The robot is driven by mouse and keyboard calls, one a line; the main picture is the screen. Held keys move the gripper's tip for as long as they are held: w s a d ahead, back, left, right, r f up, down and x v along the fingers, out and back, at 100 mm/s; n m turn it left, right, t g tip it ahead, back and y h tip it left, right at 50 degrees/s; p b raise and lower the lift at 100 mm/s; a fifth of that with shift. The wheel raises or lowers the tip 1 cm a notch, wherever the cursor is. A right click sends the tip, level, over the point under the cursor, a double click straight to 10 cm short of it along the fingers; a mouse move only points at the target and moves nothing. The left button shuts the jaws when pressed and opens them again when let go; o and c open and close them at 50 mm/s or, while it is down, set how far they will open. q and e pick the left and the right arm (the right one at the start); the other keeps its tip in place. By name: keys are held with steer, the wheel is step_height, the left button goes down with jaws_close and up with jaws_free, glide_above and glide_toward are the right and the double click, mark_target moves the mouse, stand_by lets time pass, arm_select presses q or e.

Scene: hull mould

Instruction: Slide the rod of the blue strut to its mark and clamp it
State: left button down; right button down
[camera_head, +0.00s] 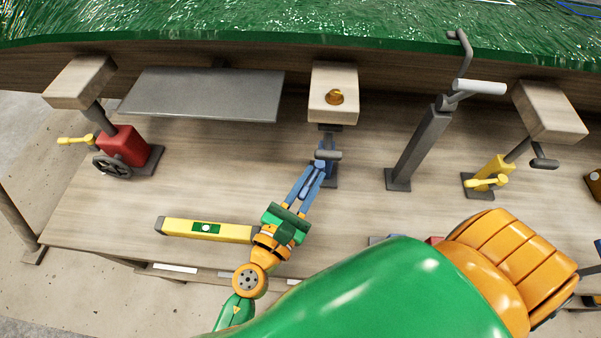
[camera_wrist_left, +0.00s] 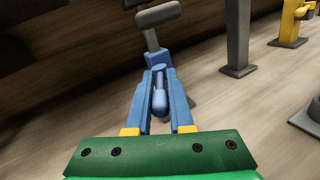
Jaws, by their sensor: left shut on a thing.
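The blue strut (camera_head: 326,146) stands at the middle of the bench, below a wooden block with a brass-coloured knob. A grey bar (camera_head: 327,155) crosses it. In the left wrist view its blue body (camera_wrist_left: 158,58) shows with a grey rod (camera_wrist_left: 151,40) and grey crosspiece (camera_wrist_left: 159,14) above. My left gripper (camera_head: 319,168) reaches it from below; in the wrist view its blue fingers (camera_wrist_left: 158,68) close in at the blue body. A rounded blue lever (camera_wrist_left: 160,101) lies between the fingers. The rod's mark cannot be made out. My right gripper is not in view.
A red strut (camera_head: 123,146) with a handwheel stands at left, a grey post with a crank (camera_head: 422,143) and a yellow strut (camera_head: 492,171) at right. A yellow level (camera_head: 205,229) lies near the front edge. The green hull (camera_head: 300,22) spans the back. My green arm covers the lower right.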

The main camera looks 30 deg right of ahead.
mark_target(300, 199)
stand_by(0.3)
arm_select(q)
steer(key=c, duration=0.8)
jaws_free()
steer(key=b+v, duration=0.1)
steer(key=v, duration=0.6)
steer(key=shift+s, duration=0.1)
